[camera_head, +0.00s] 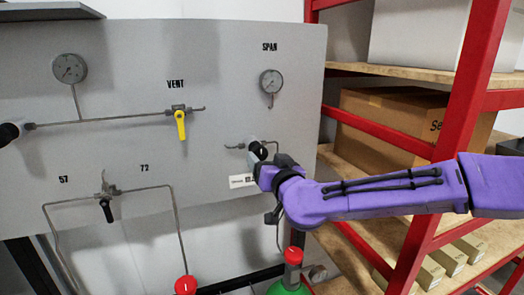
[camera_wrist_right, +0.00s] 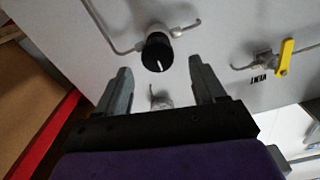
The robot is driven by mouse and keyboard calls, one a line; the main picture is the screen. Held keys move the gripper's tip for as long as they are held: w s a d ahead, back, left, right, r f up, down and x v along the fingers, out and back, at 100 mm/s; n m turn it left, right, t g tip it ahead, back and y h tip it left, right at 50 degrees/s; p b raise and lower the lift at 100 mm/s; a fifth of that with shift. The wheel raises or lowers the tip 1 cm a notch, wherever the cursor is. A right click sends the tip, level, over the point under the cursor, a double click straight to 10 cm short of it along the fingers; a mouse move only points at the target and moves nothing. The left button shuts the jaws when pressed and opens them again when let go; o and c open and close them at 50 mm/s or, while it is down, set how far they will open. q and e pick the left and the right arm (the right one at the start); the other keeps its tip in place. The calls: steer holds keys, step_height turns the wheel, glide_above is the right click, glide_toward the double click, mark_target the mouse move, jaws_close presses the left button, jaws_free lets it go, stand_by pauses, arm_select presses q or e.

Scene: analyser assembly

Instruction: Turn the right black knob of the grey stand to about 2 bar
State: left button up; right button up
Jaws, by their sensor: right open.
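The grey stand's panel (camera_head: 215,110) fills the left and middle of the head view. The right black knob (camera_head: 257,149) sits on it below the SPAN gauge (camera_head: 271,82), partly covered by my right gripper. In the right wrist view, the knob (camera_wrist_right: 157,52) has a white mark line and lies just beyond the fingertips, centred between them. My right gripper (camera_wrist_right: 160,75) is open, a finger on each side, and does not grip the knob. The gauge's needle is too small to read. My left gripper is out of view.
A yellow VENT valve (camera_head: 180,122) and another gauge (camera_head: 69,68) are on the panel to the left. A black knob (camera_head: 9,133) is at the far left edge. A red-framed shelf (camera_head: 455,100) with boxes stands close on the right.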

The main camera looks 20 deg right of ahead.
mark_target(261, 154)
steer(key=w, duration=0.4)
steer(key=shift+d+f+p, duration=0.1)
steer(key=shift+f+p, duration=0.05)
steer(key=shift+p, duration=0.25)
steer(key=shift+w, duration=0.2)
steer(key=shift+s, duration=0.2)
steer(key=shift+w, duration=0.15)
steer(key=c, duration=1)
steer(key=shift+c, duration=0.2)
steer(key=shift+m, duration=0.3)
